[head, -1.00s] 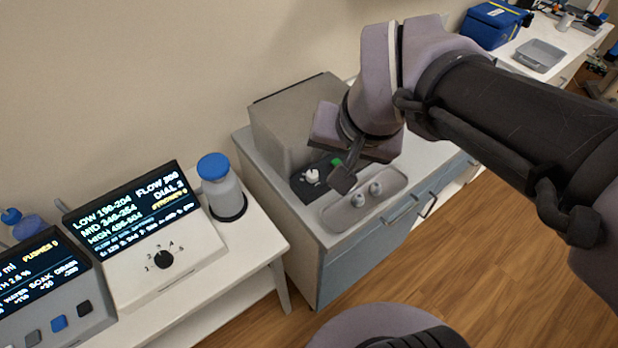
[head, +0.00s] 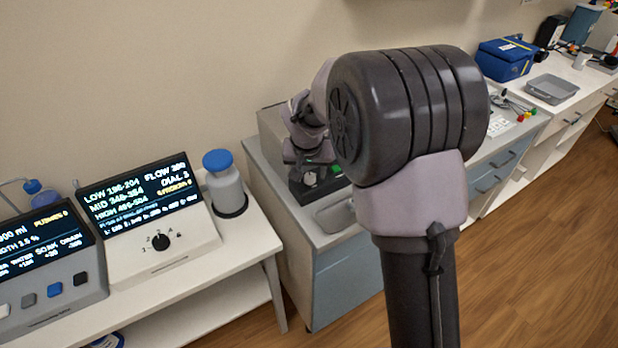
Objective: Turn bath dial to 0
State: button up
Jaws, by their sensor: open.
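The bath is a grey box (head: 271,128) on the white-topped cabinet. A white dial (head: 310,179) sits on the black panel at its front, with a green patch (head: 337,170) beside it. The dial is small and partly hidden, so I cannot read its setting. My gripper (head: 297,160) is open, just above the panel and close to the dial; its fingertips are small and hard to make out. I cannot tell whether it touches the dial. My arm's large dark joint hides the right part of the bath and cabinet top.
A console (head: 150,215) on the left table shows "DIAL 3" and has its own black knob (head: 160,242). A blue-capped bottle (head: 226,190) stands between it and the cabinet. A grey tray (head: 335,215) lies before the bath. A blue bag (head: 505,60) is at the back right.

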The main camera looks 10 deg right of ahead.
jog(key=shift+x, duration=0.85)
grip_shut()
